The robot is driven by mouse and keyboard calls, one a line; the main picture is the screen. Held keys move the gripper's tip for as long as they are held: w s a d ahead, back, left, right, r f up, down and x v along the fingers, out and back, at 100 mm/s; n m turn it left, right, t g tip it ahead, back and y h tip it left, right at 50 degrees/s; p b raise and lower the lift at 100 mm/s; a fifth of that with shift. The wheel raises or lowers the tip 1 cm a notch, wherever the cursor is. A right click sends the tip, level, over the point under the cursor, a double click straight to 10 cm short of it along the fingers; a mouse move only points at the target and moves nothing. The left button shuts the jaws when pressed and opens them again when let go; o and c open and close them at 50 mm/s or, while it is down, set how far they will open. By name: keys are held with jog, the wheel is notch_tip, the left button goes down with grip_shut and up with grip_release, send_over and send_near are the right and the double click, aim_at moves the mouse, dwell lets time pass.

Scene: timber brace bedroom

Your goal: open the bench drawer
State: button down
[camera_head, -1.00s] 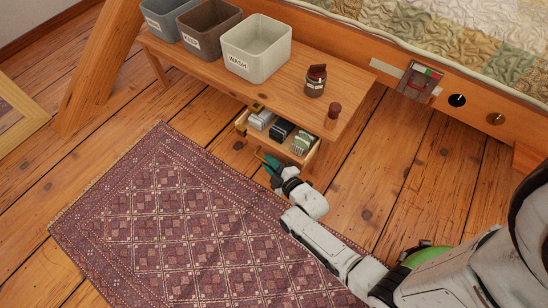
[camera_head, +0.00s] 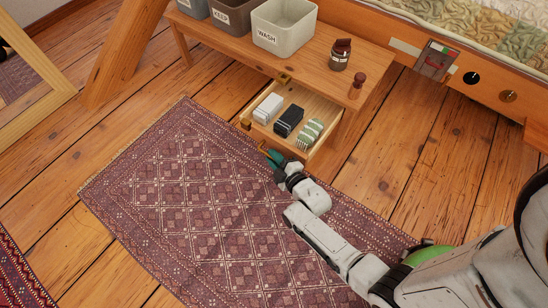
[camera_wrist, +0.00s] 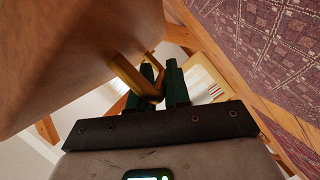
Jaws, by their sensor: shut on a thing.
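The bench (camera_head: 310,72) is a low wooden one. Its drawer (camera_head: 322,105) is open, pulled well out over the rug's edge. Inside lie a white item (camera_head: 268,108), a black item (camera_head: 289,121) and a green-and-white striped item (camera_head: 310,133). My gripper (camera_head: 268,156) is at the front of the drawer. In the wrist view, its dark green fingers (camera_wrist: 160,84) are shut on the brass-coloured handle (camera_wrist: 127,76), beside a broad wooden face. The fingers hide part of the handle.
On the bench stand a WASH bin (camera_head: 284,30), a KEEP bin (camera_head: 231,15), a jar (camera_head: 340,55) and a wooden peg (camera_head: 357,86). A patterned rug (camera_head: 200,200) covers the floor in front. Bare floor (camera_head: 415,150) lies to the right, by the bed frame.

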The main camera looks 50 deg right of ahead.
jog(key=c, duration=1.2)
grip_release()
jog(key=shift+o, duration=0.2)
jog(key=p+v, duration=0.3)
jog(key=v, duration=0.8)
jog(key=shift+p, duration=0.35)
jog(key=shift+w, duration=0.15)
